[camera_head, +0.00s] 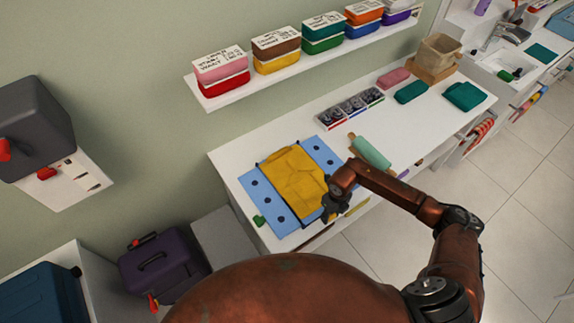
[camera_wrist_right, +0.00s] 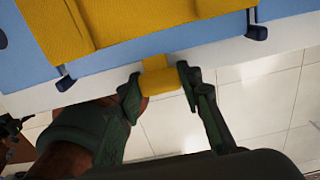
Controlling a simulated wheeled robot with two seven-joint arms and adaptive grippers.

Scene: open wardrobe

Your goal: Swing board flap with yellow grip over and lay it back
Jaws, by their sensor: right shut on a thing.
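The light-blue folding board (camera_head: 256,190), with dark round holes, lies flat on the white counter. A yellow garment (camera_head: 291,176) lies folded on its middle; both also show in the right wrist view, the garment (camera_wrist_right: 110,22) above the board (camera_wrist_right: 28,62). My right gripper (camera_head: 333,206) is at the board's near edge. In the right wrist view its two dark green fingers are shut on the yellow grip (camera_wrist_right: 158,80), which sticks out from that edge. A green grip (camera_head: 260,220) sits at the board's left front corner. My left gripper is not in view.
The floor (camera_head: 400,270) in front of the counter is clear.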

